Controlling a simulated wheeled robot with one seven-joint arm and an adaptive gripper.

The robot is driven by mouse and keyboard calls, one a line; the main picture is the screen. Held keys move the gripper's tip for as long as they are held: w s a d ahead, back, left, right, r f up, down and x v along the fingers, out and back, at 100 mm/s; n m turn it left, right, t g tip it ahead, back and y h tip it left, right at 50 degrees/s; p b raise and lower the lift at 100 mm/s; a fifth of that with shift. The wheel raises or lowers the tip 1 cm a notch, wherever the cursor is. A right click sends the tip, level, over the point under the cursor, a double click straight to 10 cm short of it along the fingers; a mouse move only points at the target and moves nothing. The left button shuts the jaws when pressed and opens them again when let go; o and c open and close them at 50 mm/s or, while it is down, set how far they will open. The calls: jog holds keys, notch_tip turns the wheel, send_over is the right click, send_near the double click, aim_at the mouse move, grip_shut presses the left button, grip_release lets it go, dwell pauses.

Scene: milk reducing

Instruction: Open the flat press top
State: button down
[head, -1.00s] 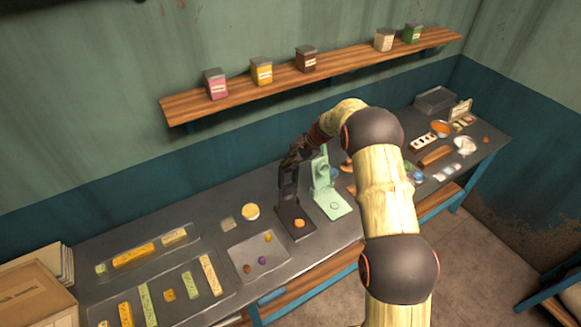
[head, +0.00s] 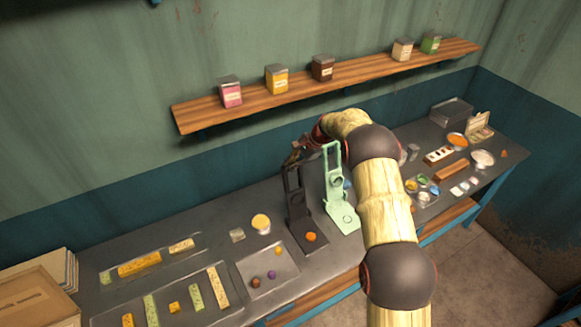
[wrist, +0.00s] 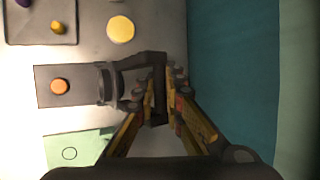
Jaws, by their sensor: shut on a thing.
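The dark press stands on the table with its top (head: 294,188) raised upright at the back of its base (head: 300,240). An orange ball (head: 310,237) sits on the base. In the wrist view the raised dark top (wrist: 125,75) reaches in between my fingers. My gripper (wrist: 158,98) is shut on its upper end. In the head view my gripper (head: 299,152) is small and partly merged with the dark top. A pale green press (head: 343,216) stands just to the right, its top also raised. Its base shows in the wrist view (wrist: 75,152).
Left of the dark press are a tray (head: 250,265) with several small balls and a round yellow-topped container (head: 261,222). Trays with coloured bars lie further left. My arm covers table right of the green press. A shelf (head: 330,88) with jars runs along the wall behind.

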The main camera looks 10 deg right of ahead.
jog(key=shift+w+a+r, duration=0.1)
jog(key=shift+r, duration=0.1)
jog(key=c, duration=2.1)
grip_release()
jog(key=shift+o, duration=1.1)
jog(key=shift+f, duration=0.1)
jog(key=v, duration=1.2)
